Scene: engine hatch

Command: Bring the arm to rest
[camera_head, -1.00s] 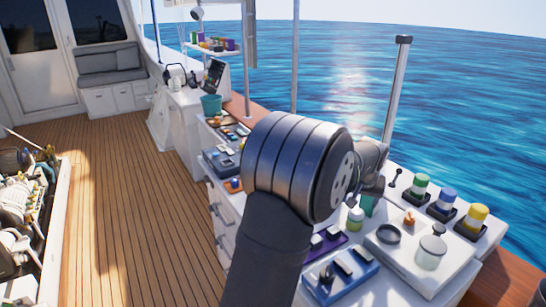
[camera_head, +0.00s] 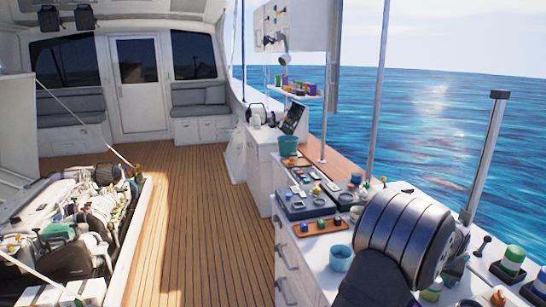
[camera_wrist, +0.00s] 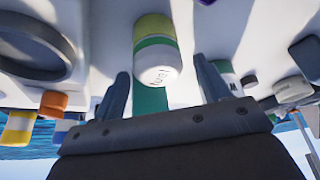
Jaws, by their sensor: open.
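My arm (camera_head: 405,240) rises at the lower right of the head view, in front of the white counter (camera_head: 315,262). The head view hides my gripper behind the arm. In the wrist view my gripper (camera_wrist: 163,85) has its two dark fingers spread apart.
A teal cup (camera_head: 341,258) and an orange tray (camera_head: 320,226) lie left of my arm. The open engine hatch (camera_head: 75,225) is at the left. The wooden deck (camera_head: 205,215) between is clear.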

